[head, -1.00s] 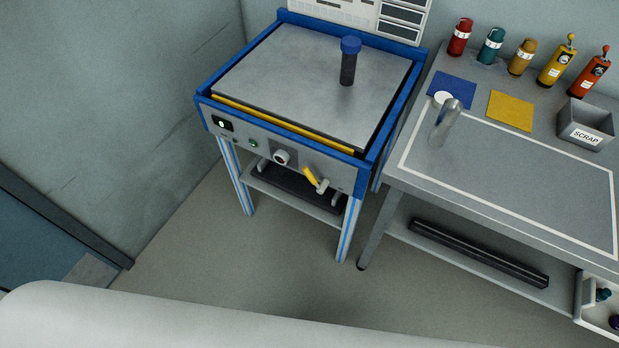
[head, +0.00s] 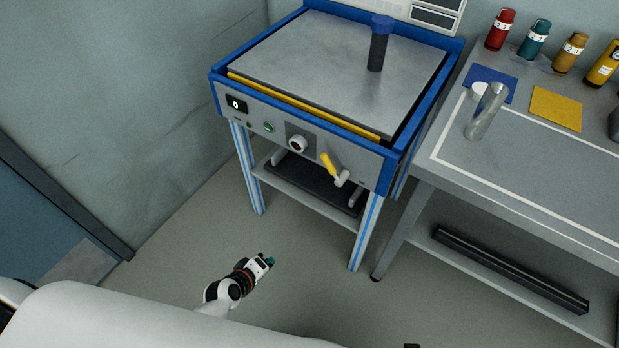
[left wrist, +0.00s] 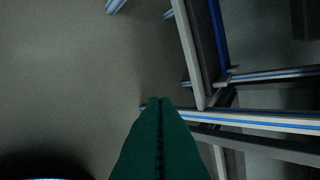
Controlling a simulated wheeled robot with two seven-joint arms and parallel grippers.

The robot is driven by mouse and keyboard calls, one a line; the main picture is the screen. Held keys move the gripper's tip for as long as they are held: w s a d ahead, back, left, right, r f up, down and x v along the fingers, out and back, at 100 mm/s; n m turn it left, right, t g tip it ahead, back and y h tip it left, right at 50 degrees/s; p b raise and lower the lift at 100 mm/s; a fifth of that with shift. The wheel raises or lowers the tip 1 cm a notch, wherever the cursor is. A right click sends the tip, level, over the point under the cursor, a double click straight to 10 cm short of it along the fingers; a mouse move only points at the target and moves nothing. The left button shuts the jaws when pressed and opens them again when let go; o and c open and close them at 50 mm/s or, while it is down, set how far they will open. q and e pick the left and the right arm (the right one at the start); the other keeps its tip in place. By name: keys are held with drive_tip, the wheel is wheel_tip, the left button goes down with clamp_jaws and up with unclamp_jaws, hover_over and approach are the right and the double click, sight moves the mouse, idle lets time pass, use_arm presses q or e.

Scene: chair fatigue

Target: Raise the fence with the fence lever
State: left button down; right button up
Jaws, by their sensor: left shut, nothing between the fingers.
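The fence lever (head: 328,164) is a yellow handle on a grey pivot at the right of the test bench's front panel. It tilts up to the left. The fence (head: 300,107) appears to be the yellow bar along the front edge of the bench top, low against the plate. My left gripper (head: 268,262) is over the floor in front of the bench, well below and left of the lever, and touches nothing. Its teal fingers (left wrist: 160,125) are together and empty in the left wrist view, with bench legs beyond. My right gripper does not show.
The blue-framed bench (head: 222,80) carries a dark post with a blue cap (head: 379,45). A round knob (head: 297,143) sits left of the lever. A grey worktable (head: 450,160) with a metal cylinder (head: 487,110) stands at the right. The floor before the bench is clear.

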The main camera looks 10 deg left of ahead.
sight(330, 168)
use_arm(q)
drive_tip(key=w+r+n+t+h+b, duration=0.2)
drive_tip(key=w+r+n+t+b, duration=0.1)
drive_tip(key=r, duration=0.9)
drive_tip(key=w+r+n+t+h+b, duration=0.2)
drive_tip(key=w+r+n+t+b, duration=0.2)
drive_tip(key=r, duration=0.8)
drive_tip(key=shift+w+d+t, duration=0.25)
drive_tip(key=shift+w+t, duration=0.05)
drive_tip(key=shift+t, duration=0.1)
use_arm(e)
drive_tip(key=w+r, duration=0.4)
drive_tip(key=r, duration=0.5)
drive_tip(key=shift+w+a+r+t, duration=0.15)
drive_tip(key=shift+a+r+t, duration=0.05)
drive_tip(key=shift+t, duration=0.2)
use_arm(q)
drive_tip(key=w+d+r+p, duration=0.1)
drive_tip(key=w+d, duration=0.6)
drive_tip(key=w, duration=0.1)
drive_tip(key=shift+w+d+r+p, duration=0.3)
drive_tip(key=shift+w+p, duration=0.05)
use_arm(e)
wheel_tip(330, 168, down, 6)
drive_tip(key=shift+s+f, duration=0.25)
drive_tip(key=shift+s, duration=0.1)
use_arm(q)
drive_tip(key=shift+r, duration=0.1)
